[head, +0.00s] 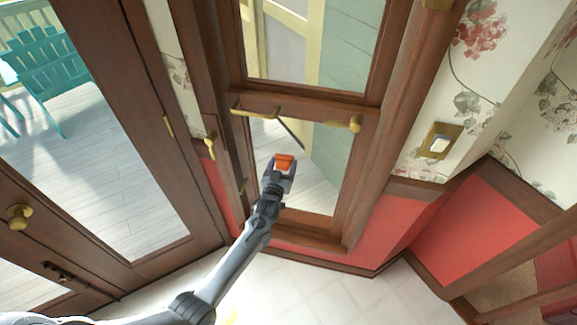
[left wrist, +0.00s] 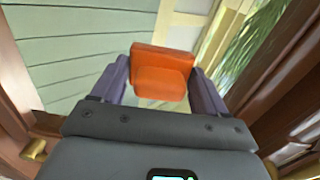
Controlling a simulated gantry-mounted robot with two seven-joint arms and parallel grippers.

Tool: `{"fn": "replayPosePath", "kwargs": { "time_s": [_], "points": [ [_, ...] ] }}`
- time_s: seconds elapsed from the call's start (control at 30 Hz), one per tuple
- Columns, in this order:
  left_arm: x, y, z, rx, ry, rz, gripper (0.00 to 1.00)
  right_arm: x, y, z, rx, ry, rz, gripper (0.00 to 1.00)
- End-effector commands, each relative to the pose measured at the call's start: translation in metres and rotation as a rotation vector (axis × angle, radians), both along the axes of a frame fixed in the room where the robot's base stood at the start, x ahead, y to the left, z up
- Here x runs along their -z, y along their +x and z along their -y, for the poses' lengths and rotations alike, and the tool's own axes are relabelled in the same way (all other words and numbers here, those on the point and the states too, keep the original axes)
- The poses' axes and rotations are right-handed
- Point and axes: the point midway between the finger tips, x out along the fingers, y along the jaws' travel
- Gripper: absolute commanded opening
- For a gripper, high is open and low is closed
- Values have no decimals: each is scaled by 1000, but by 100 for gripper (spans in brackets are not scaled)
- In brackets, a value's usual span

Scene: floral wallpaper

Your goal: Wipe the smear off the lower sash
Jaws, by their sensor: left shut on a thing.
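The lower sash (head: 345,185) is a brown wooden frame with a clear pane, below the upper sash in the head view. A thin dark diagonal streak (head: 291,134) shows on the upper part of its pane; I cannot tell for sure that it is the smear. My left gripper (head: 281,172) is in front of the pane, just below the streak. It is shut on an orange block, like a sponge (head: 285,160), which also shows between the purple fingers in the left wrist view (left wrist: 162,75). I cannot tell whether the sponge touches the glass. My right gripper is not in view.
Brass fittings (head: 343,124) sit along the rail between the sashes. A glazed brown door with a brass knob (head: 19,216) stands at the left. A light switch (head: 440,143) is on the floral wall at the right. Red panels run below the window.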

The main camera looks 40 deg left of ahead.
Motion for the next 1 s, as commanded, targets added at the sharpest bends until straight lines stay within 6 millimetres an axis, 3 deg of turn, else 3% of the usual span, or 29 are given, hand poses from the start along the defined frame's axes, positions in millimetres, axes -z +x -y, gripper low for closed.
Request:
{"fn": "replayPosePath", "kwargs": {
  "time_s": [0.27, 1.0],
  "points": [
    [-1, -2, -6, 0, 0, 2, 49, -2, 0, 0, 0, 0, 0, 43],
    [0, 13, 32, 2, -1, 3, 49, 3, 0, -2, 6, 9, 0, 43]
  ]
}}
